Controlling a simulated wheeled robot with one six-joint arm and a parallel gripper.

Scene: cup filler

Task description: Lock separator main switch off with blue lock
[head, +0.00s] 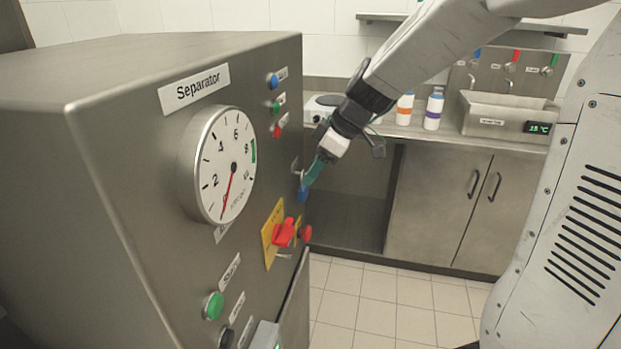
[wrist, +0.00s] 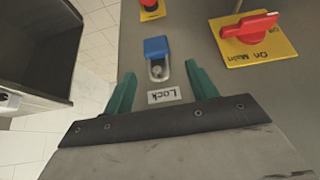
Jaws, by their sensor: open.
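The blue lock (head: 303,194) hangs by its metal shackle from a hook on the separator's front panel. In the wrist view, the blue lock (wrist: 157,47) shows just beyond the fingertips, with a "Lock" label (wrist: 163,96) between the fingers. My gripper (wrist: 159,70) is open, its teal fingers on either side of the shackle's line, with nothing held. It also shows close above the lock in the head view (head: 311,176). The red main switch (wrist: 250,28) sits on a yellow plate (wrist: 262,52); I cannot tell its set position. The switch also shows in the head view (head: 284,232).
A red knob (head: 306,233) stands beside the main switch. The separator cabinet (head: 120,130) carries a round gauge (head: 224,165) and several buttons. A counter behind holds two bottles (head: 433,110) and a metal basin (head: 500,115). The tiled floor (head: 385,300) is clear.

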